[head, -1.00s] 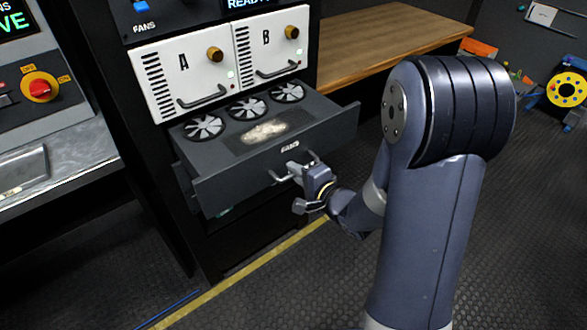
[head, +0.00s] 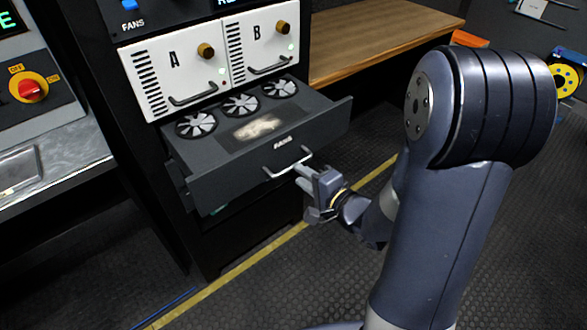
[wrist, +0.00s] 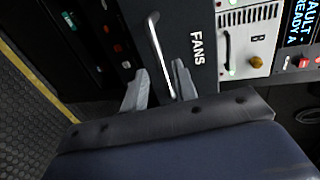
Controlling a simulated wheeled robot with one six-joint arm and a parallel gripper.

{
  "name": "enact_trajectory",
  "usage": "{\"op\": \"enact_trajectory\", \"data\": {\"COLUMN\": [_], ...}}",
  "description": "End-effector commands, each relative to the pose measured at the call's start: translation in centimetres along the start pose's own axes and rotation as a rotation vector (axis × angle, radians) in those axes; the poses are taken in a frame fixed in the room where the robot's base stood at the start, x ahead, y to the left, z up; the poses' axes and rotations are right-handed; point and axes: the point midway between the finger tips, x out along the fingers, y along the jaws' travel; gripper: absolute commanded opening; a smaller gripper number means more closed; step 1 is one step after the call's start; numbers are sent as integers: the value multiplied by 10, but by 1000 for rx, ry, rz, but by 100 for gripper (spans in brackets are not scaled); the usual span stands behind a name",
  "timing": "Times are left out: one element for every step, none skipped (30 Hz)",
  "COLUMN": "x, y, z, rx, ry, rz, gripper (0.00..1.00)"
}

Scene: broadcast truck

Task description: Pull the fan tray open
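The fan tray (head: 235,172) is a dark grey drawer labelled FANS. It stands pulled out of the rack, with three round fans (head: 241,105) and a pale patch (head: 257,127) showing on its top. Its silver bar handle (head: 288,164) is on the front panel and also shows in the wrist view (wrist: 157,45). My gripper (head: 302,177) is just in front of the handle, to its lower right. In the wrist view its two fingers (wrist: 160,84) are spread apart, with the handle's near end seen between them, and they do not grip it.
White units A (head: 177,62) and B (head: 262,40) with handles and brass knobs sit directly above the tray. A wooden worktop (head: 380,40) is at the right, and a console with a red knob (head: 33,89) at the left. The floor in front is clear, with a yellow line (head: 260,250).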

Motion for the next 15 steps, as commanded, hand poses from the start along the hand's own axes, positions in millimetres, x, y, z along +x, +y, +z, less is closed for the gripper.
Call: {"op": "enact_trajectory", "data": {"x": [-10, -15, -21, -26, -30, -34, -38, -40, -44, -46, -48, -50, -51, -52, -52], "y": [-1, -1, -1, -1, -1, 0, 0, -1, 0, 0, 0, 0, 0, 0, 0], "z": [-2, -2, -2, -1, -1, -1, -1, -2, -1, -1, -1, -1, 0, 0, 0], "rx": [1, 0, 1, 1, 1, 1, 0, 0, 0, 0, 1, 1, 0, 0, 0], "ry": [6, 6, 6, 5, 4, 4, 4, 4, 3, 2, 3, 2, 1, 0, 0], "rz": [0, 1, 1, 0, 0, 1, 1, 1, 0, 0, 0, 1, 1, 1, 1], "gripper": [27, 27, 27, 27, 27, 27, 27, 27, 27, 27, 27, 27, 27, 27, 27]}}
